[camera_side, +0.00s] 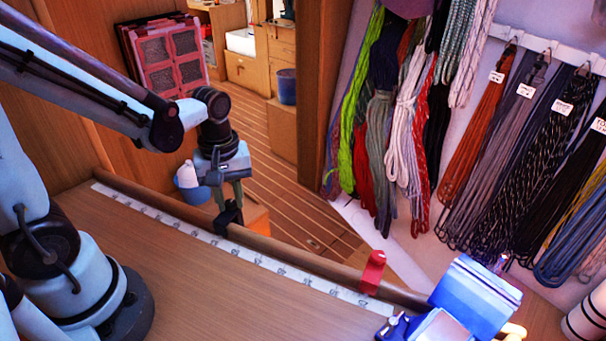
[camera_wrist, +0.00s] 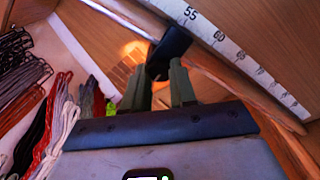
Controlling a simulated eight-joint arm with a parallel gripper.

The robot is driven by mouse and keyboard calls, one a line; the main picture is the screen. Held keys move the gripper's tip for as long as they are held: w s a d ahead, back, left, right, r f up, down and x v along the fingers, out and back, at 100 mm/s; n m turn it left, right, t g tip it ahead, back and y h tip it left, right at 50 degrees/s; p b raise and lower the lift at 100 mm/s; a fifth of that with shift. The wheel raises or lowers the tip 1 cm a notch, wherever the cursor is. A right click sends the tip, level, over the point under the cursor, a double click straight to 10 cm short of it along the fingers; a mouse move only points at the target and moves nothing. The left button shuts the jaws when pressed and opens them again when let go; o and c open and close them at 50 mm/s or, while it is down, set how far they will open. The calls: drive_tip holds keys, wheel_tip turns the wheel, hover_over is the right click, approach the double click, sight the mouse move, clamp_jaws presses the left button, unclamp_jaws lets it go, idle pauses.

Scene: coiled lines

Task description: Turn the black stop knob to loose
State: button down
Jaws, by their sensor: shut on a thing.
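The black stop knob (camera_side: 231,214) sits on the long wooden rail (camera_side: 290,257), beside a white measuring tape (camera_side: 262,262). My gripper (camera_side: 229,199) points down at it from above, its two grey-green fingers shut on the knob. In the wrist view the knob (camera_wrist: 168,54) shows as a dark block at the tips of the fingers (camera_wrist: 160,78). Its lower part and its grip on the rail are partly hidden. I cannot tell from the knob's look how far it is turned.
A red stop (camera_side: 372,272) sits further right on the rail. Blue boxes (camera_side: 474,297) stand at the right end. Coiled lines (camera_side: 400,120) hang on the wall behind. A blue cup-like container (camera_side: 192,188) is close left of my gripper. The wooden bench top (camera_side: 215,290) in front is clear.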

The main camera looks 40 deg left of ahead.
sight(231, 203)
idle(0.4)
drive_tip(key=c, duration=0.9)
unclamp_jaws()
drive_tip(key=shift+r, duration=0.15)
wheel_tip(231, 203, up, 12)
drive_tip(key=f+m+t, duration=0.1)
drive_tip(key=m+t, duration=0.1)
drive_tip(key=m, duration=0.2)
drive_tip(key=d+m+t, duration=0.1)
drive_tip(key=m+t, duration=0.1)
drive_tip(key=m, duration=0.2)
drive_tip(key=d+f+m+t, duration=0.1)
drive_tip(key=m+t, duration=0.2)
drive_tip(key=m, duration=0.1)
drive_tip(key=shift+w+d+f, duration=0.2)
drive_tip(key=shift+w+f, duration=0.1)
drive_tip(key=shift+w, duration=0.05)
